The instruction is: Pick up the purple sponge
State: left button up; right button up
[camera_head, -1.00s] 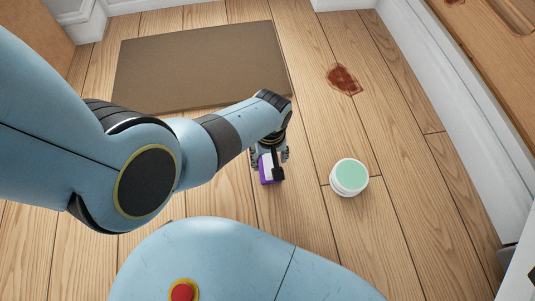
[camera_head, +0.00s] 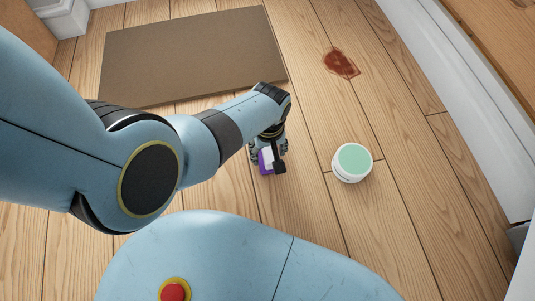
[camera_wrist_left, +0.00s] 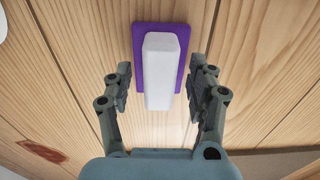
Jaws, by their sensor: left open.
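The purple sponge (camera_wrist_left: 139,62) lies on the wooden floor and has a white block-shaped part (camera_wrist_left: 161,75) on top. In the left wrist view the open left gripper (camera_wrist_left: 161,80) has one finger on each side of the sponge's lower part, with a gap on both sides. In the head view the sponge (camera_head: 265,163) shows just below my left gripper (camera_head: 268,150), partly hidden by it. Whether the fingers are at floor height is hard to tell. My right gripper is not in view.
A white tub with a green top (camera_head: 352,163) stands on the floor to the right of the sponge. A brown mat (camera_head: 190,58) lies behind my left arm. A reddish-brown stain (camera_head: 341,64) marks the floor farther back. A white skirting (camera_head: 455,70) runs along the right.

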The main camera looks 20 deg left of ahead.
pick_arm(q)
jog(key=shift+c, duration=0.4)
grip_shut()
jog(key=shift+r, duration=0.1)
